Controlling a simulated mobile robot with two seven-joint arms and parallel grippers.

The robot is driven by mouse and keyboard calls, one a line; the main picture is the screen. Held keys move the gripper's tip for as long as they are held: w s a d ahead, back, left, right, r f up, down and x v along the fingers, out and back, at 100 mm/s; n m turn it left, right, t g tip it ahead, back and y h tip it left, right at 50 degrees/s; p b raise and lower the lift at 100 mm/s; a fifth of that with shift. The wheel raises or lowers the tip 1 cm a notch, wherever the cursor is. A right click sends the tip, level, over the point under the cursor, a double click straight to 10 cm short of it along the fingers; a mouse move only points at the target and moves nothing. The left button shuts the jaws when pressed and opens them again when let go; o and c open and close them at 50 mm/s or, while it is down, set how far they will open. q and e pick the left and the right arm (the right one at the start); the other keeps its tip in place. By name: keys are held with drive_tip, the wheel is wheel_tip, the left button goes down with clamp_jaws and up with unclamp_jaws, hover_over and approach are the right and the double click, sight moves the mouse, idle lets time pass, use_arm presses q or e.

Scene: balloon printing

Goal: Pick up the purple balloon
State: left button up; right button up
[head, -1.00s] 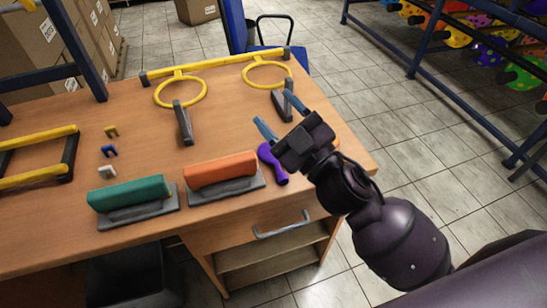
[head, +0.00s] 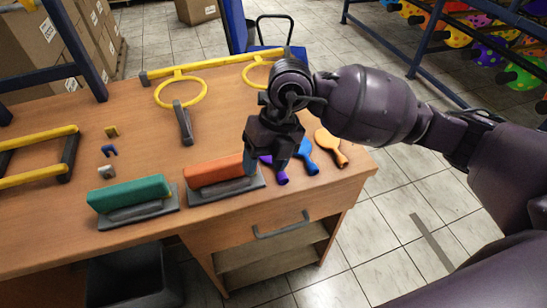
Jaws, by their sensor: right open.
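The purple balloon (head: 281,178) lies flat on the wooden table near its right front edge, in the head view. Its upper part is hidden behind my right gripper. My right gripper (head: 264,168) points down over the balloon, beside the orange block, with its jaws open. One blue finger shows left of the balloon; the other finger is hard to make out. I cannot tell whether the fingers touch the balloon. My left gripper is out of view.
A blue balloon (head: 307,157) and an orange balloon (head: 330,147) lie just right of the purple one. An orange-topped block (head: 215,172) and a green-topped block (head: 130,194) stand to the left. Yellow rings (head: 181,92) stand behind. A drawer handle (head: 281,226) juts from the front.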

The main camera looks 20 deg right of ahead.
drive_tip(key=w+d+m+t+h, duration=0.1)
drive_tip(key=w+d+h, duration=0.2)
drive_tip(key=d+h, duration=0.15)
drive_tip(key=shift+y, duration=0.45)
drive_tip(key=f, duration=0.4)
drive_tip(key=shift+d+f+b, duration=0.2)
drive_tip(key=shift+d+b, duration=0.05)
drive_tip(key=shift+b, duration=0.15)
drive_tip(key=shift+w+a+f+b, duration=0.15)
drive_tip(key=shift+f+b, duration=0.1)
drive_tip(key=shift+f, duration=1.1)
drive_tip(key=shift+w+f+b, duration=0.1)
drive_tip(key=shift+f+b, duration=0.1)
drive_tip(key=shift+f, duration=1.15)
drive_tip(key=shift+c, duration=0.4)
drive_tip(key=c, duration=0.8)
